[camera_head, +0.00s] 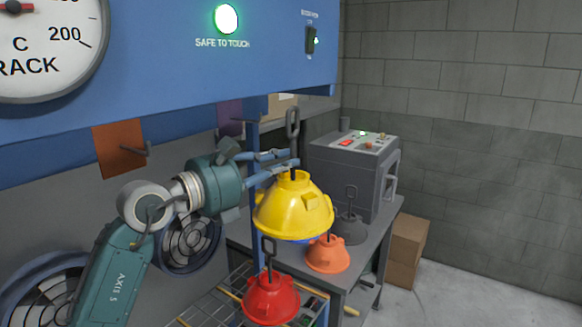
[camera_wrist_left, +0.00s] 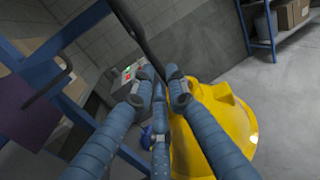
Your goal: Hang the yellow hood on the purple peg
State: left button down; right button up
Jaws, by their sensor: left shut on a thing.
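The yellow hood (camera_head: 293,212) hangs upright, with a dark stem and loop (camera_head: 292,122) rising from its top. My left gripper (camera_head: 290,160) is shut on that stem, just above the hood. In the left wrist view the fingers (camera_wrist_left: 160,88) close around the dark stem and the yellow hood (camera_wrist_left: 222,125) shows beyond them. A purple plate (camera_head: 229,117) is behind and left of the loop, partly hidden by the blue frame. In the left wrist view the purple plate (camera_wrist_left: 32,110) has a dark peg (camera_wrist_left: 50,86). The loop is apart from this peg. My right gripper is not in view.
An orange-brown plate with a peg (camera_head: 120,150) is at left. An orange hood (camera_head: 327,254) and grey hood (camera_head: 350,227) stand on the bench near a grey machine (camera_head: 352,165). The blue panel (camera_head: 180,60) overhangs.

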pick_arm(q)
jog(key=shift+w+a+r, duration=0.1)
jog(key=shift+w+a, duration=0.1)
jog(key=shift+a, duration=0.15)
jog(key=shift+w+a, duration=0.4)
jog(key=shift+a, duration=0.15)
jog(key=shift+w+a+b, duration=0.3)
jog(key=shift+w+a, duration=0.1)
jog(key=shift+a, duration=0.15)
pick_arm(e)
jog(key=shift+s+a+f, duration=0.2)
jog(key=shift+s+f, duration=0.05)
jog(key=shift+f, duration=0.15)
pick_arm(q)
jog(key=shift+a, duration=0.15)
